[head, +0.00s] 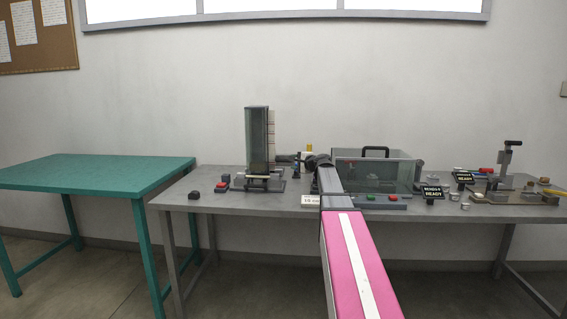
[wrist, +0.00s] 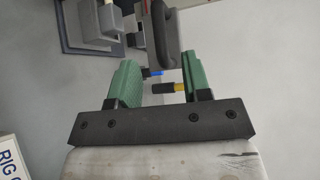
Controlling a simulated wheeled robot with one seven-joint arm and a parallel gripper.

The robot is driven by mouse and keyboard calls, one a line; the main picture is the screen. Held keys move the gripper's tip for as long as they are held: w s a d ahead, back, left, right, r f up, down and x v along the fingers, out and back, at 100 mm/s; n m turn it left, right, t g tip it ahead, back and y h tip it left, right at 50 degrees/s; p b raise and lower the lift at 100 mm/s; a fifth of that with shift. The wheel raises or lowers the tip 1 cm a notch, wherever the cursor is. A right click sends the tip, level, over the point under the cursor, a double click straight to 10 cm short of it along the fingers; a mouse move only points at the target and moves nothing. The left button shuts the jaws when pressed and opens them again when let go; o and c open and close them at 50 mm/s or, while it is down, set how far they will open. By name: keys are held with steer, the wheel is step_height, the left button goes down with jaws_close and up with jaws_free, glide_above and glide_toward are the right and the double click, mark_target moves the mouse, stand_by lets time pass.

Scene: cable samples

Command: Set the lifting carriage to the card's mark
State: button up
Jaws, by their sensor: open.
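A tall glass-fronted column rig (head: 258,140) stands on the left half of the grey table, with a pale scale strip (head: 271,130) up its right side. A small white card (head: 311,201) stands at the table's front edge; its print is too small to read surely. My gripper (wrist: 160,72) has two green fingers, apart, with nothing clamped between them. A dark rounded handle (wrist: 165,35) lies just beyond the fingertips. Blue-tipped and yellow-tipped pins show between the fingers. In the head view my arm hides most of the gripper, right of the column. I cannot single out the lifting carriage surely.
A clear box (head: 372,172) with a black handle stands right of my arm. Small display signs (head: 432,192) and a lever press (head: 506,165) stand farther right. A red-buttoned box (head: 222,186) sits by the column. The green table (head: 95,172) at left is bare.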

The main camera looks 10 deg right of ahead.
mark_target(284, 161)
steer(key=x, duration=0.9)
jaws_close()
